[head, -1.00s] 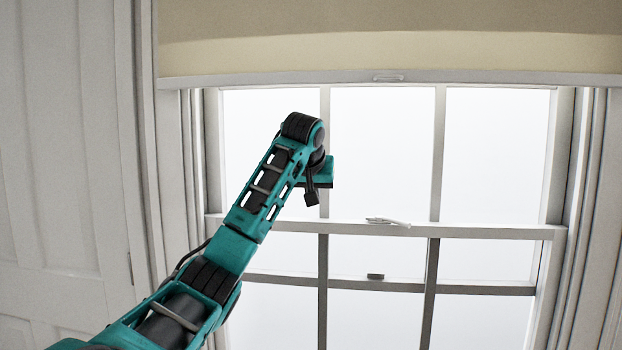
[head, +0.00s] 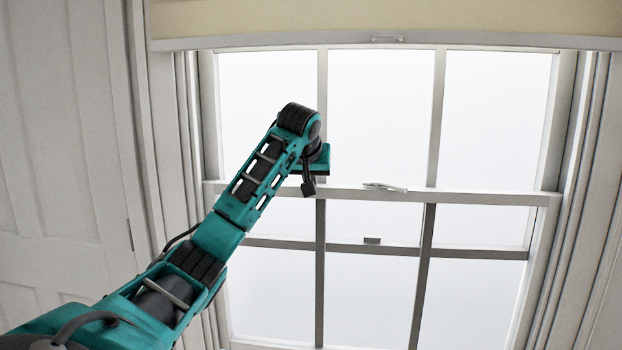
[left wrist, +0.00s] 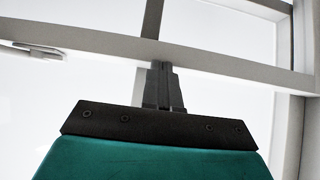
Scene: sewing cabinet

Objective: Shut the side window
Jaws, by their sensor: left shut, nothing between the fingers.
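The side window (head: 480,198) is a tall white-framed window with glazing bars, facing me in the head view. A pale horizontal rail crosses its middle and carries a small white fitting (head: 385,187), which also shows at the left of the left wrist view (left wrist: 38,50). I cannot tell how far the sash stands open. My left gripper (head: 309,188) is shut and empty, pointing down at the rail, left of the fitting. In the left wrist view its fingertips (left wrist: 158,66) overlap the rail's lower edge; contact is unclear. My right gripper is not in view.
A cream blind (head: 400,20) hangs across the window top. A white panelled door or shutter (head: 60,130) stands at the left. Moulded frame edges (head: 570,200) bound the window at the right.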

